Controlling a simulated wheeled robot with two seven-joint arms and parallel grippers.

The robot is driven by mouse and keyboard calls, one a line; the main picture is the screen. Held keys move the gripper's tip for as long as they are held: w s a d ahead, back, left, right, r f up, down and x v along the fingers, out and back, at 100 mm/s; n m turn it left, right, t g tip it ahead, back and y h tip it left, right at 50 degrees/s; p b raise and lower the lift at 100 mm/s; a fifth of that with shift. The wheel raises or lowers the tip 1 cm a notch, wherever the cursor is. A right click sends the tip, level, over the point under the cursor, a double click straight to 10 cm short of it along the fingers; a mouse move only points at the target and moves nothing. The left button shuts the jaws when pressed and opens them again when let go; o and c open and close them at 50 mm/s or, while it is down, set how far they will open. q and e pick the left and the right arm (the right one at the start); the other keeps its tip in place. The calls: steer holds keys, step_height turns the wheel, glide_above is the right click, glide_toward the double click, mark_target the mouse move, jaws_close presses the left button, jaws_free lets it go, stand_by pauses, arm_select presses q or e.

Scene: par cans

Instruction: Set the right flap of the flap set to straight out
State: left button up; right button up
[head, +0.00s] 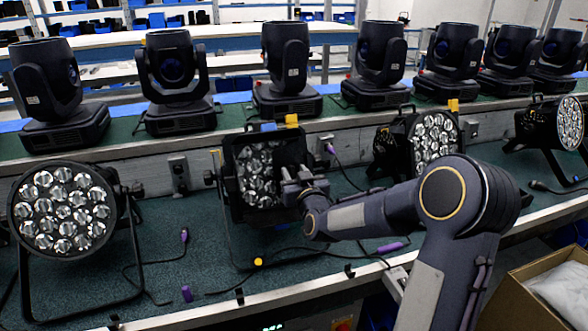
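The flap set (228,176) is a dark square frame with flaps on the front of a par can, in the middle of the bench. Several clear lenses show inside it. A dark panel on its right side, which looks like the right flap (292,150), stands beside the lenses; its exact angle is hard to tell. My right gripper (298,180) is at the lower right of the flap set, in front of it and overlapping the right flap in the picture. Whether its fingers touch the flap or are closed cannot be made out. My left gripper is out of view.
Another par can (62,210) stands at the left, and two more (432,138) (571,122) at the right. Several moving-head lights line the raised shelf behind. Cables lie on the green bench top (190,250). A cardboard box (535,290) is at the lower right.

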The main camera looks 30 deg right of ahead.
steer(key=shift+w+d, duration=0.15)
steer(key=shift+w, duration=0.5)
jaws_close()
steer(key=shift+s, duration=0.1)
